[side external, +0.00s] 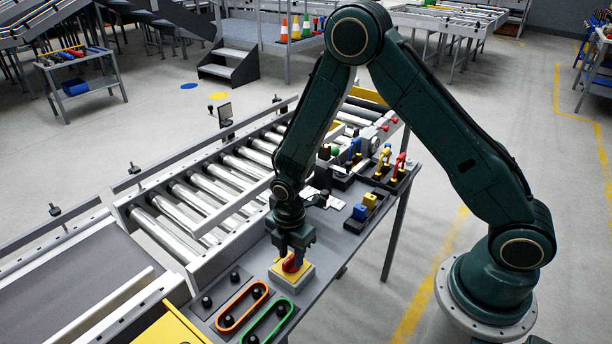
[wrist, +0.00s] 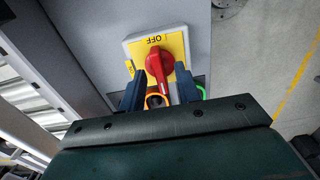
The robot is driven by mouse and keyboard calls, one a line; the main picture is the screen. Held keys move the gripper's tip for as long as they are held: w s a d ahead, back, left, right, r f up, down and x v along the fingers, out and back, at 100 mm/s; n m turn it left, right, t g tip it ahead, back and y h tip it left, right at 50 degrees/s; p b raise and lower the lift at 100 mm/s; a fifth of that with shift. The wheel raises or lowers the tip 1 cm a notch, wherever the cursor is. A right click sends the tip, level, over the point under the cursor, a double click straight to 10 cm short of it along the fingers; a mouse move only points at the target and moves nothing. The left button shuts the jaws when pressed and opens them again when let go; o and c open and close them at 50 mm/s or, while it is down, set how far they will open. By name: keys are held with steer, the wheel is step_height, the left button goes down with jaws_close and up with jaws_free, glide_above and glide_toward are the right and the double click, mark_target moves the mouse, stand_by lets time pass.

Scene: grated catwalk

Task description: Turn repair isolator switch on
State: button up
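The repair isolator switch has a red rotary knob (side external: 292,262) on a yellow plate over a pale box (side external: 289,275), on the grey bench below my gripper. In the wrist view the red knob (wrist: 160,66) shows on the yellow plate (wrist: 179,45), beside the printed word OFF, which appears upside down. My gripper (wrist: 160,75) is open, its two dark fingers apart on either side of the knob's lower part. I cannot tell whether either finger touches the knob. In the side view my gripper (side external: 290,248) points down over the switch and partly hides it.
An orange belt loop (side external: 242,307) and a green one (side external: 267,321) lie left of the switch. A roller conveyor (side external: 215,180) runs along the bench's back. Blue and yellow blocks (side external: 365,206) and a tray of red and yellow tools (side external: 392,165) stand to the right.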

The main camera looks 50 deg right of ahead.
jaws_close()
steer(key=shift+m, duration=0.5)
steer(key=m, duration=0.3)
steer(key=shift+m, duration=0.3)
steer(key=m, duration=0.4)
steer(key=shift+m, duration=0.3)
steer(key=m, duration=0.8)
steer(key=shift+m, duration=0.4)
